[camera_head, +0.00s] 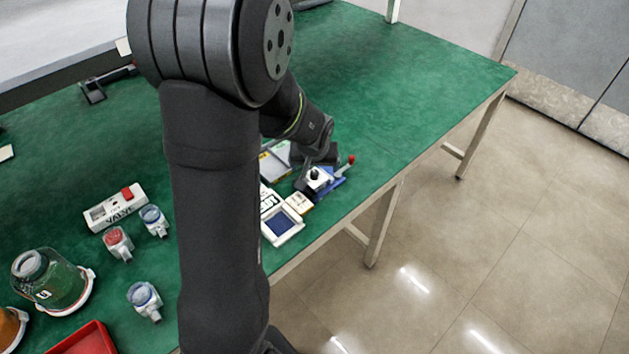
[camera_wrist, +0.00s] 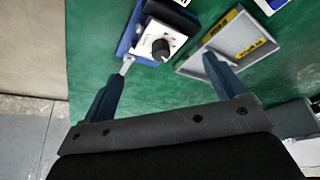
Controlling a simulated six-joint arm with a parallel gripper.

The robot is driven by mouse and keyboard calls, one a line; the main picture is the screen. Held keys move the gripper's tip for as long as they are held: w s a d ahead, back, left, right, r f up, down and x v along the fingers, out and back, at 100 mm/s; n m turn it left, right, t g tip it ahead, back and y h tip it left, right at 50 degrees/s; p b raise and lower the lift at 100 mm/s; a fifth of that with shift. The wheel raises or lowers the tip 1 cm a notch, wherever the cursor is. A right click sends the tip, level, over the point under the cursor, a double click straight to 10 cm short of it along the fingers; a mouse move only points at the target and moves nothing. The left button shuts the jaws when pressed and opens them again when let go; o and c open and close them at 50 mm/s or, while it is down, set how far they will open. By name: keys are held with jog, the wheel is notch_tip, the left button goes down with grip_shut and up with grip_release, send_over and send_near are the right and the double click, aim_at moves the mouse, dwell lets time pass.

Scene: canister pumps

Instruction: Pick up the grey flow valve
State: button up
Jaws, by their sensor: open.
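A pale grey-white block with a black knob (camera_wrist: 160,48), which looks like the flow valve, sits on a blue base (camera_wrist: 126,42) in the wrist view. In the head view the same block (camera_head: 318,176) is at the table's front edge, beside a red-tipped rod (camera_head: 346,165), partly hidden by my wrist. My gripper (camera_wrist: 168,62) is open. Its left fingertip shows by the block's lower left corner, next to a light metal piece, and its right fingertip overlaps the grey tray. Nothing is between the fingers; whether they touch anything, I cannot tell.
A grey tray with a yellow strip (camera_wrist: 234,42) lies right of the block. White panels (camera_head: 283,226) crowd beside it. The right of the green table (camera_head: 430,75) is clear.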

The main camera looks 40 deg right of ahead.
aim_at(315, 172)
jog(key=shift+x, duration=3.3)
jog(key=shift+w, duration=0.15)
jog(key=shift+c, duration=0.2)
jog(key=shift+r, duration=0.1)
jog(key=c, duration=0.9)
jog(key=shift+o, duration=0.2)
jog(key=shift+r, duration=0.1)
